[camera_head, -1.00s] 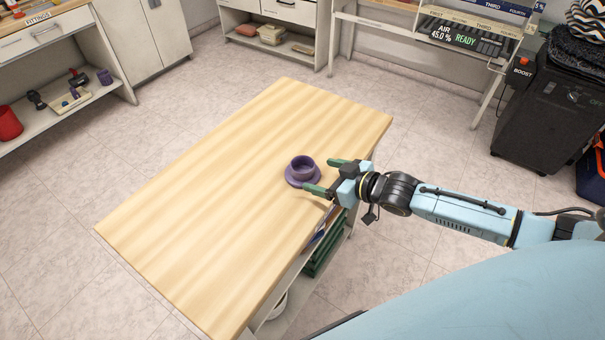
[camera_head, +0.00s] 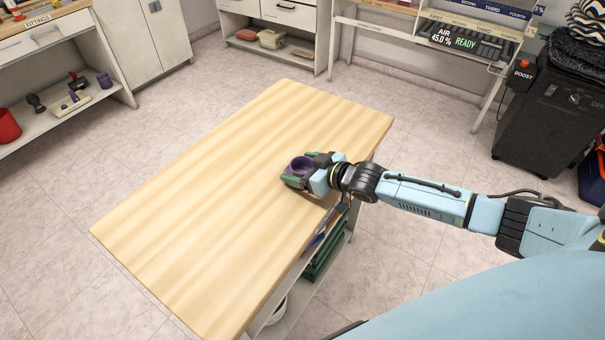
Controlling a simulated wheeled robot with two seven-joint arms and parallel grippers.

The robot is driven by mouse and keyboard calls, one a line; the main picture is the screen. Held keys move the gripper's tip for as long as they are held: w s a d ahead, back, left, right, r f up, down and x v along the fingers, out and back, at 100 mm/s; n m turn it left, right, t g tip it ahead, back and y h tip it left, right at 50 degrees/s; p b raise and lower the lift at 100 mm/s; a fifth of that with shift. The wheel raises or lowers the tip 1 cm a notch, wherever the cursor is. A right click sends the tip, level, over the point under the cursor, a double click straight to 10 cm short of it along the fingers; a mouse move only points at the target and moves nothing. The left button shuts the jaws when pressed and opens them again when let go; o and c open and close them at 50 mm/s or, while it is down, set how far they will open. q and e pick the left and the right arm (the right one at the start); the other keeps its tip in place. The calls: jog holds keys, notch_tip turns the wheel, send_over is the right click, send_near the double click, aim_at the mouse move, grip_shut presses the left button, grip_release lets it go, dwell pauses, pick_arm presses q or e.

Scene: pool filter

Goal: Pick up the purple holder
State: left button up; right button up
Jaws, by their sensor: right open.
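The purple holder (camera_head: 301,164), a round cup on a wider base, stands upright on the wooden table (camera_head: 215,190) near its right edge. My right gripper (camera_head: 292,170) is at the holder, with its green fingers on either side of it. The jaws are open, and I cannot tell whether a finger touches the holder. The gripper hides part of the holder's base. My left gripper is not in view.
The tabletop around the holder is otherwise bare. Shelves under the table hold a green crate (camera_head: 322,255). A black bin (camera_head: 548,110) stands at the right, and a shelf unit (camera_head: 75,105) with small items at the left.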

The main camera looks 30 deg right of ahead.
jog(key=c, duration=1.2)
jog(key=shift+c, duration=0.3)
jog(key=shift+r, duration=0.15)
